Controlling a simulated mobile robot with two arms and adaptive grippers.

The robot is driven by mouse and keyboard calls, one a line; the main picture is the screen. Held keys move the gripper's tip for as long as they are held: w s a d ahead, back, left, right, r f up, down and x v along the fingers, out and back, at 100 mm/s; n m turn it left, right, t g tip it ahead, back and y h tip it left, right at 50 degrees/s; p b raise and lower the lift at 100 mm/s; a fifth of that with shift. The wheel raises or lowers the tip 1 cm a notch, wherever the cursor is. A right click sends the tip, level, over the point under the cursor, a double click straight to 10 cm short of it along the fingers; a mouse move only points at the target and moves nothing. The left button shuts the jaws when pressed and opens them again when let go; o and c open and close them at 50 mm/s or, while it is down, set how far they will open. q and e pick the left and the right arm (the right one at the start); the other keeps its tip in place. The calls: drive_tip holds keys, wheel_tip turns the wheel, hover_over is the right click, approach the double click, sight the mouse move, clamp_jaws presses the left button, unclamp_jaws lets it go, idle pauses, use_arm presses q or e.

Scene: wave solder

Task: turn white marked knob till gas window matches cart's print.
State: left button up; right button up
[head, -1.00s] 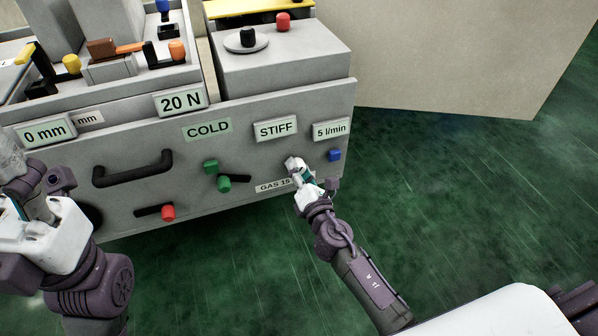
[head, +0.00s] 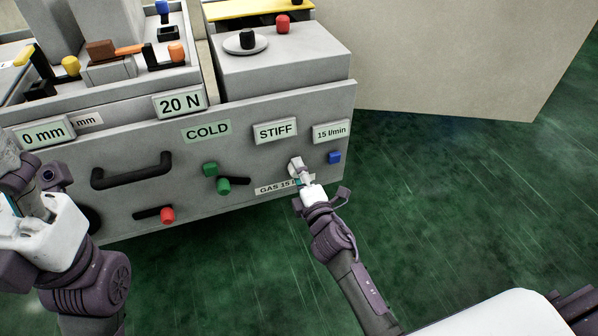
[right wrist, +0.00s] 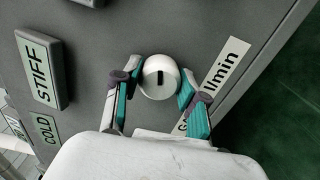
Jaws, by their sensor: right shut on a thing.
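The white knob (head: 295,163) sits on the cart's grey front panel, low at the right. In the right wrist view its round white face (right wrist: 159,78) carries a short dark mark. My right gripper (head: 299,174) is shut on the knob, with a teal-padded finger on each side. The gas window (head: 331,132) reads 15 l/min. The cart's print (head: 274,187) reads "GAS 15" in the head view, its end hidden by my gripper; "l/min" shows in the right wrist view (right wrist: 222,66). My left gripper (head: 22,215) is at the left edge, its fingers unclear.
Nearby are a blue knob (head: 334,158), green knobs (head: 223,184), a red knob (head: 167,215) and a black handle (head: 132,170). The STIFF (head: 275,132) and COLD (head: 206,131) windows are beside the gas window. Green floor (head: 450,190) is clear at right.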

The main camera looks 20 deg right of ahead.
drive_tip(key=shift+f, duration=0.1)
idle(0.4)
drive_tip(key=o, duration=1.1)
drive_tip(key=shift+o, duration=0.2)
drive_tip(key=s, duration=1.2)
drive_tip(key=shift+d, duration=0.25)
